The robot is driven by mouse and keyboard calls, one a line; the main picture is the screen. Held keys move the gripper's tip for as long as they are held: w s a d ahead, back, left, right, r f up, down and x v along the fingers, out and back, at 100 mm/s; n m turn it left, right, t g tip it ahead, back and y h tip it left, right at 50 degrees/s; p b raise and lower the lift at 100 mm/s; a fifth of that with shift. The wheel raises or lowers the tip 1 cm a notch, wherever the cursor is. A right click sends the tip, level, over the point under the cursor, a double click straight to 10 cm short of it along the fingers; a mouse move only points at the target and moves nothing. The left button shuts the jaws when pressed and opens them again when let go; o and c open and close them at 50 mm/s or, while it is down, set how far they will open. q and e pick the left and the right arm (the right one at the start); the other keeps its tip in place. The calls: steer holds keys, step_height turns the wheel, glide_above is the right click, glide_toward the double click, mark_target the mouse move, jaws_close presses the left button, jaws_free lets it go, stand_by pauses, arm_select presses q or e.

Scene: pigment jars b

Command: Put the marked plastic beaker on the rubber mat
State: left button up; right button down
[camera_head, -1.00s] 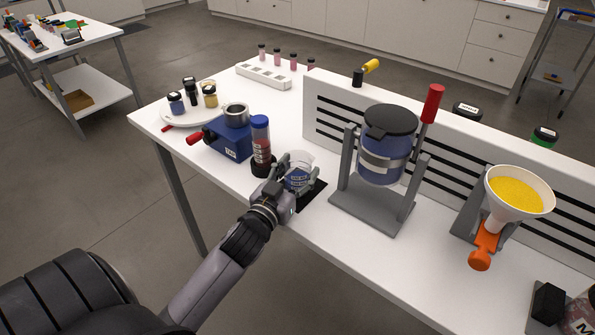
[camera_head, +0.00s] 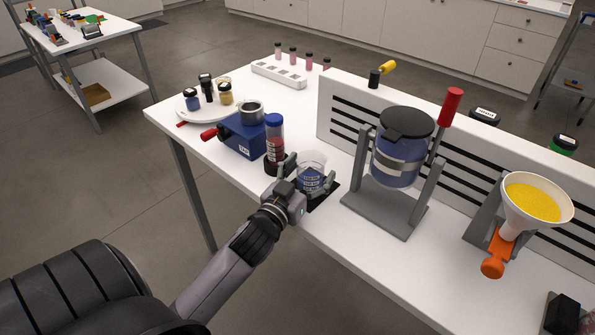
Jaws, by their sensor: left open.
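The marked plastic beaker (camera_head: 313,161) is clear, with dark blue markings on its side. It stands upright on the black rubber mat (camera_head: 327,197) near the table's front edge. My left gripper (camera_head: 309,170) is open, with one finger on each side of the beaker. The near part of the gripper hides some of the beaker's base and of the mat. I cannot tell whether a finger still touches the beaker. My right gripper is not in view.
A tube with a blue cap (camera_head: 274,138) stands just left of the beaker, beside a blue device (camera_head: 243,135). A grey stand with a blue drum (camera_head: 397,160) is close on the right. Farther right is a funnel of yellow powder (camera_head: 531,203).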

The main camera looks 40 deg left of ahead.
arm_select(q)
steer(key=s+d+b, duration=0.1)
steer(key=s, duration=1)
steer(key=shift+s+d+b, duration=0.15)
steer(key=shift+s+b, duration=0.1)
steer(key=shift+b, duration=0.1)
